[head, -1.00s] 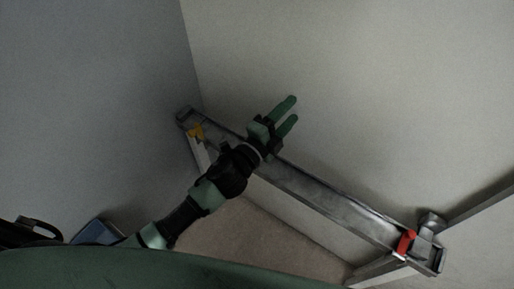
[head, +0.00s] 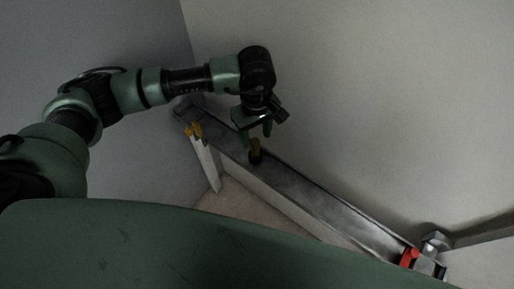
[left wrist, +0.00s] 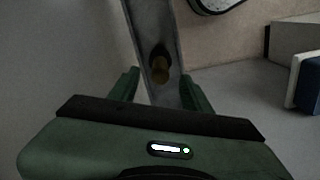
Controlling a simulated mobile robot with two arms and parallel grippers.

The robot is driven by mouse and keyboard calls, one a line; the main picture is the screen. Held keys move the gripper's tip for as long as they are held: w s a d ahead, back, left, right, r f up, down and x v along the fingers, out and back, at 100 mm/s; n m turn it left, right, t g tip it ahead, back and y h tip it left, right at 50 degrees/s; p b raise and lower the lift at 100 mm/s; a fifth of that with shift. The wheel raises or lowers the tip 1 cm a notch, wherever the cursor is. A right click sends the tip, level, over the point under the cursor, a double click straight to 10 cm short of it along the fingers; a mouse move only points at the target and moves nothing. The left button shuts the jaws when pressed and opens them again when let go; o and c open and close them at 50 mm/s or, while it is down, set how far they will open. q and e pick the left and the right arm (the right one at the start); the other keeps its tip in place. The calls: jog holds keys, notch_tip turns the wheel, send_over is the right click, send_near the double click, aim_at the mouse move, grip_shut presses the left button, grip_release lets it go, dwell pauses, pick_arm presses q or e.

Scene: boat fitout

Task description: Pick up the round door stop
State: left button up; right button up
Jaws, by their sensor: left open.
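In the left wrist view the door stop (left wrist: 160,67) shows between and beyond my fingers. My left gripper (head: 255,130) points down just above it, open and empty; its fingers also show in the left wrist view (left wrist: 160,88), one on each side of the door stop, apart from it. How far the fingertips are above the ledge is hard to tell. My right gripper is not in view.
A yellow piece (head: 193,130) sits near the ledge's left end and a red piece (head: 409,257) near its right end. A pale wall (head: 360,90) rises behind the ledge. A blue and white object (left wrist: 306,82) lies at the right in the left wrist view.

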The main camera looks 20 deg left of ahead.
aim_at(256, 149)
pick_arm(q)
notch_tip(256, 149, down, 6)
jog(key=p, duration=0.2)
jog(key=shift+f+p, duration=0.2)
jog(key=shift+p, duration=0.2)
jog(key=shift+s+f, duration=0.1)
jog(key=shift+f, duration=0.4)
grip_shut()
